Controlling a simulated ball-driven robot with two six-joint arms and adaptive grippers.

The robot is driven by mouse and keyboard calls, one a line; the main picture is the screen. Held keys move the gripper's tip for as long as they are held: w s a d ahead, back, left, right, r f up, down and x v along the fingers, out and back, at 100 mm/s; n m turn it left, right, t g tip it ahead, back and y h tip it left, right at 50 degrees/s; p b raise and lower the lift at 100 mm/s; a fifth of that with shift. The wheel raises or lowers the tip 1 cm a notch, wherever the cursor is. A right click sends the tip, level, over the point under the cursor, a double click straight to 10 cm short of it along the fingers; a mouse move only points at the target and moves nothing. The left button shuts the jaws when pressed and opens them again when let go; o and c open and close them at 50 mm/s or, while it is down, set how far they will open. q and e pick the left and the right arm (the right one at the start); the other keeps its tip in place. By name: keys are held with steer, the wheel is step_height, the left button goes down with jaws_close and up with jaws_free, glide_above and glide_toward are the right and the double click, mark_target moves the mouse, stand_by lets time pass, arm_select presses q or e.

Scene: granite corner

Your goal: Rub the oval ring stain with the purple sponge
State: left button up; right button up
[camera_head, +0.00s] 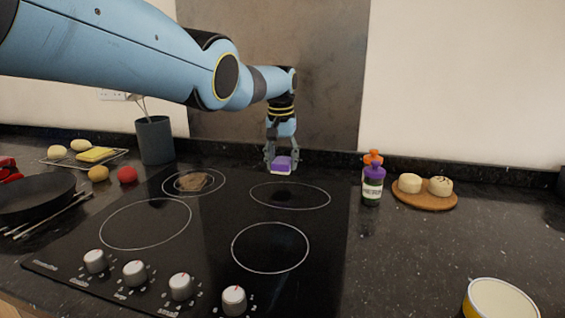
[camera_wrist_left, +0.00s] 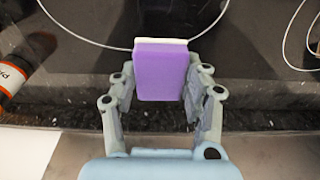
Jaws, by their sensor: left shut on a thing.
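The purple sponge (camera_head: 284,162) has a pale white layer on its underside. My left gripper (camera_head: 281,160) is shut on it, at the back edge of the hob behind the back right ring. In the left wrist view the sponge (camera_wrist_left: 162,72) sits between both fingers, its white layer facing away from the palm. I cannot surely tell an oval ring stain from the printed hob rings. A brown patch (camera_head: 194,181) lies inside the back left ring, left of the gripper. Whether the sponge touches the surface is unclear. My right gripper is not in view.
The black hob (camera_head: 215,225) has several knobs at the front. A dark utensil pot (camera_head: 155,141), red ball (camera_head: 127,175) and black pan (camera_head: 35,195) are left. The wall rises close behind.

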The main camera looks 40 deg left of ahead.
arm_select(q)
steer(key=shift+r+p, duration=0.4)
steer(key=shift+r, duration=0.35)
steer(key=shift+r, duration=0.1)
step_height(320, 180, up, 3)
steer(key=p, duration=0.3)
